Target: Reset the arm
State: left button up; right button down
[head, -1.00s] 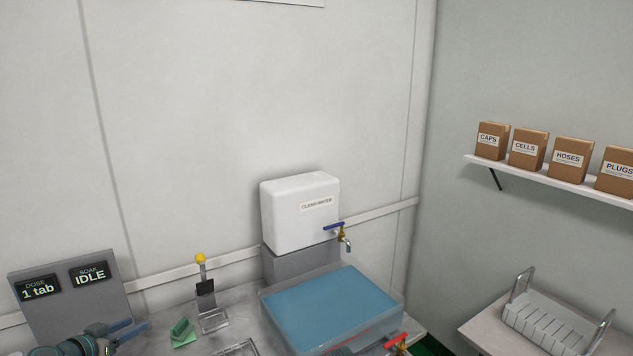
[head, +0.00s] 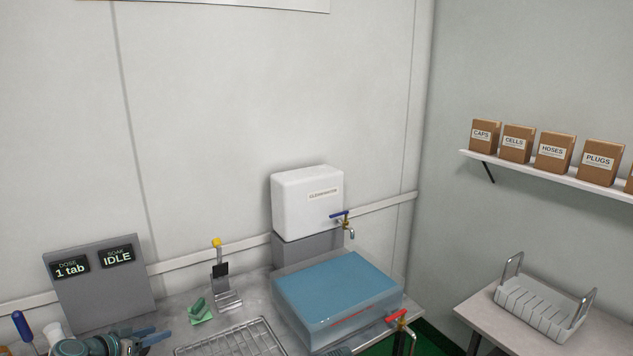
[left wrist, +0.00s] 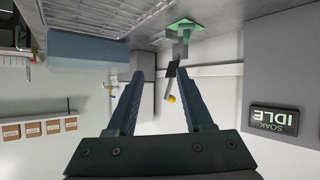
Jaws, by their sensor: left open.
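My left gripper (head: 157,336) is at the bottom left of the head view, its blue fingers pointing right, in front of the grey display panel (head: 101,284). In the left wrist view the gripper (left wrist: 158,80) shows two spread fingers with nothing held between them. The wrist view looks upside down. A yellow-knobbed lever (head: 218,260) and a green piece (head: 200,310) are beyond the fingertips, apart from them. My right gripper is not in view.
A tub of blue water (head: 375,307) stands below a white clean-water tank (head: 307,202) with a tap. A wire rack (head: 232,341) lies in front. A side table holds a white slotted rack (head: 540,308). Labelled boxes (head: 555,151) sit on a wall shelf.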

pick_arm(q)
jog(key=d+f+g, duration=0.1)
jog(key=d, duration=0.2)
jog(key=d+f+g, duration=0.1)
jog(key=d+f, duration=0.1)
jog(key=d, duration=0.1)
jog(key=s+d+f+g, duration=0.1)
jog(key=d, duration=0.3)
jog(key=shift+f+g+h, duration=0.3)
jog(key=s+d+f+g, duration=0.1)
jog(key=d, duration=0.1)
jog(key=d+f+g, duration=0.1)
jog(key=d, duration=0.1)
jog(key=s+d+f+g, duration=0.1)
jog(key=d, duration=0.1)
jog(key=shift+s+d+f, duration=0.15)
jog(key=shift+s+d, duration=0.15)
jog(key=shift+s, duration=0.05)
jog(key=s+d, duration=0.1)
jog(key=s+d+f+g+y, duration=0.1)
jog(key=s+d+f+n+g+y, duration=0.1)
jog(key=d, duration=0.1)
jog(key=s+d+f+m+g+y+b, duration=0.2)
jog(key=s+d+f+g+y+b, duration=0.15)
jog(key=s+d+f+b, duration=0.95)
notch_tip(320, 180, up, 19)
jog(key=w+p, duration=0.2)
jog(key=p, duration=1.8)
jog(key=shift+w+d, duration=0.35)
jog(key=shift+d, duration=0.1)
